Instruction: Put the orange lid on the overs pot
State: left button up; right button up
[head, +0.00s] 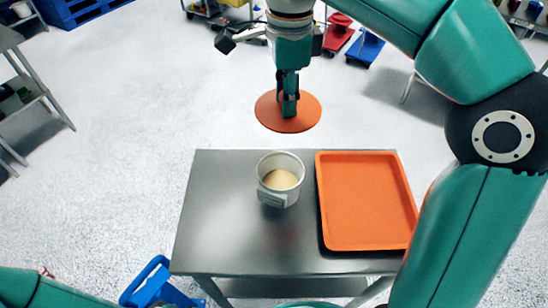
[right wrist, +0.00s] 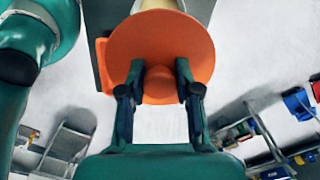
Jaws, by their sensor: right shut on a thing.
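The orange lid (head: 272,112) is a flat round disc held in the air behind the table's far edge. My right gripper (head: 289,100) is shut on the lid; in the right wrist view its two fingers close on the lid's (right wrist: 160,45) near part. The overs pot (head: 280,193) is a pale open cup with a label on its side, standing upright on the grey table and holding beige powder. The lid is apart from the pot, beyond it in the head view. Part of my left arm shows at the lower left, but its gripper is out of view.
An orange tray (head: 365,235) lies empty on the right of the grey metal table (head: 225,235), close beside the pot. The table left of the pot is clear. Shelves and carts stand farther off.

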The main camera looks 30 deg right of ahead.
aim_at(281, 122)
jog(key=shift+w+a+f+b, duration=0.15)
jog(key=shift+f+b, duration=0.2)
jog(key=shift+f, duration=2.65)
jog(key=shift+s+a+f+b, duration=0.1)
jog(key=shift+f+b, duration=0.2)
jog(key=shift+f, duration=2.65)
jog(key=shift+w+a+f+b, duration=0.15)
jog(key=shift+f+b, duration=0.2)
jog(key=shift+f, duration=2.65)
jog(key=o, duration=0.9)
jog(key=shift+s, duration=0.15)
jog(key=shift+r, duration=0.15)
jog(key=shift+r+p, duration=0.65)
jog(key=shift+r, duration=5.25)
